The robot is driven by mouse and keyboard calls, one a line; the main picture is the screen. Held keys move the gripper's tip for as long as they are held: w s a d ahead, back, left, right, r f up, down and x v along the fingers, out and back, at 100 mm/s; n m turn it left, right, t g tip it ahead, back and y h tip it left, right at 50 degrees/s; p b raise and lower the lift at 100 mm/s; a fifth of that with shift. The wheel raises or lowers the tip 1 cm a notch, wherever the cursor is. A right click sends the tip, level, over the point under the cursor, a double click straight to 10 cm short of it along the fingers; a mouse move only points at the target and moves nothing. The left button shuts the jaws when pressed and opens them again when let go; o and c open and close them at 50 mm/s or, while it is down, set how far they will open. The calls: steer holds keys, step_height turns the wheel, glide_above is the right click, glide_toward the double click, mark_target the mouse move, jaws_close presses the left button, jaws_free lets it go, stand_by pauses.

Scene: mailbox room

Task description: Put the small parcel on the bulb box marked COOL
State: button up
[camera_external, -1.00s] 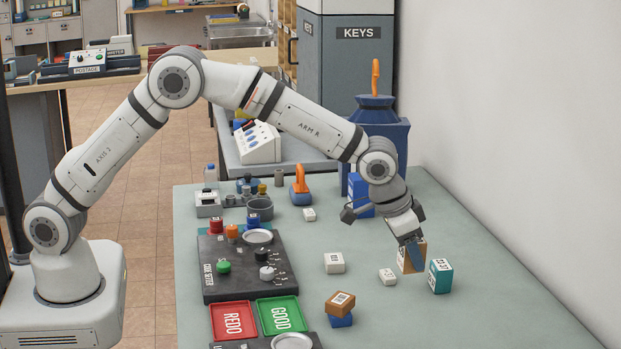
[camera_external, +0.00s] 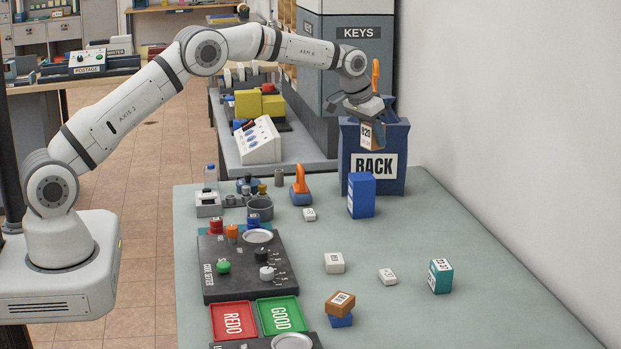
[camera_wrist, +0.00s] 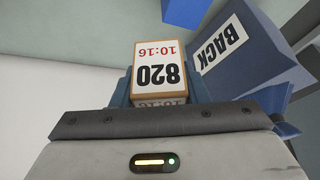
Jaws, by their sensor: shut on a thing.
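My gripper (camera_external: 374,122) is shut on a brown box marked 820 (camera_external: 371,136), high at the back right, by the blue BACK bin. In the wrist view the held box (camera_wrist: 160,62) shows a white label reading 820 and 10:16. Another brown box (camera_external: 340,303) with a white label sits on a small blue box (camera_external: 341,321) at the front of the table. A taller blue box (camera_external: 362,196) stands in front of the bin, and a teal and white box (camera_external: 440,275) stands at the right. I can read no COOL mark on any box.
The blue BACK bin (camera_external: 398,178) stands at the table's back edge. A dark panel (camera_external: 240,281) with knobs, a red REDO tray (camera_external: 232,319) and a green GOOD tray (camera_external: 278,315) line the left. Small white boxes (camera_external: 334,262) are spread mid-table. The right side is largely clear.

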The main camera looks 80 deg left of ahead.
steer(key=s+a, duration=0.1)
steer(key=a, duration=0.3)
steer(key=p, duration=0.2)
glide_above(365, 175)
steer(key=s, duration=0.1)
steer(key=shift+n, duration=0.3)
steer(key=f, duration=0.5)
steer(key=shift+s+d, duration=0.2)
steer(key=shift+f, duration=2.1)
steer(key=o, duration=1)
steer(key=shift+p, duration=0.3)
